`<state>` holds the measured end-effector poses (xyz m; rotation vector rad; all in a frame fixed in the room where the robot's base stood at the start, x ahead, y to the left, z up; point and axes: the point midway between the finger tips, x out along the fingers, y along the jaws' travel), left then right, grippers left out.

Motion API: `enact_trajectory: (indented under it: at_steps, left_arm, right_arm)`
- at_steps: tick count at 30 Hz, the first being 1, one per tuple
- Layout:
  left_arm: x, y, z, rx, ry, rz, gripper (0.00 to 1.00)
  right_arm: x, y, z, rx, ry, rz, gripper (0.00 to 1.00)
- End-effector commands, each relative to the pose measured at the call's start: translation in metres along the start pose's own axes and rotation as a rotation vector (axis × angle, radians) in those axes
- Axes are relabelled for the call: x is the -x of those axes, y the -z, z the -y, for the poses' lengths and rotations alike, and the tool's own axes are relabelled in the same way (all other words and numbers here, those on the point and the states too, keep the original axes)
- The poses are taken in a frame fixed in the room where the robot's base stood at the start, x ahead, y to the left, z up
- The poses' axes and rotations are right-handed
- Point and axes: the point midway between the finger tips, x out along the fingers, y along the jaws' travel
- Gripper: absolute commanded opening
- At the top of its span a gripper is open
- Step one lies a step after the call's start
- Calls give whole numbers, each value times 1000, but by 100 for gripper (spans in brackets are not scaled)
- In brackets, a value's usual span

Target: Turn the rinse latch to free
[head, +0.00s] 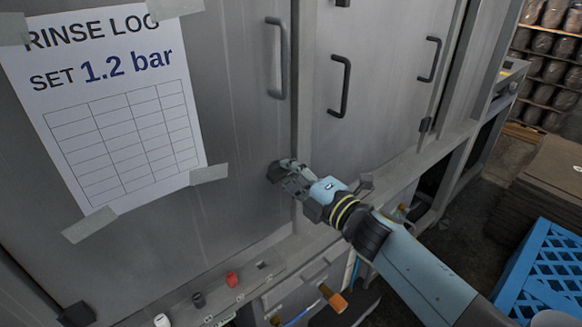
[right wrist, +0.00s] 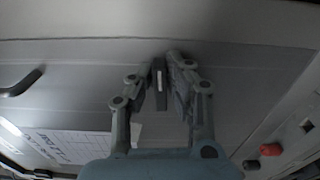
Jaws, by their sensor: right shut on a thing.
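The rinse latch (right wrist: 158,92) is a small dark handle with a white stripe, between my fingers in the right wrist view. Its long side runs up and down in that picture. In the head view it is mostly hidden behind my right gripper (head: 284,169), low on the grey door near its right edge. My right gripper also shows in the right wrist view (right wrist: 163,68), shut on the latch with a finger on either side. I cannot tell from the head view how the latch is turned. My left gripper is not in view.
A rinse log sheet (head: 122,112) reading "SET 1.2 bar" is taped to the door. Door handles (head: 277,58) stand above the gripper. A ledge below carries red (head: 232,280), black and white knobs. A blue crate (head: 545,262) stands at right.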

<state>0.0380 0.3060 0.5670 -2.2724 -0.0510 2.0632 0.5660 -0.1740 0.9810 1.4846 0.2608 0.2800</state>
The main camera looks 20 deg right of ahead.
Motion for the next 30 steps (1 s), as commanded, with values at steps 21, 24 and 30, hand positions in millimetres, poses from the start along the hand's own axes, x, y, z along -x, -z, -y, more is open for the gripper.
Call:
enact_trajectory:
  at_steps: [21,24,30]
  left_arm:
    - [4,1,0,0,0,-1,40]
    - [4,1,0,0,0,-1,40]
    - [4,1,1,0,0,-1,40]
  right_arm:
    - [0,0,2,-87,2,0,0]
    - [0,0,2,-87,2,0,22]
    - [0,0,2,-86,1,0,37]
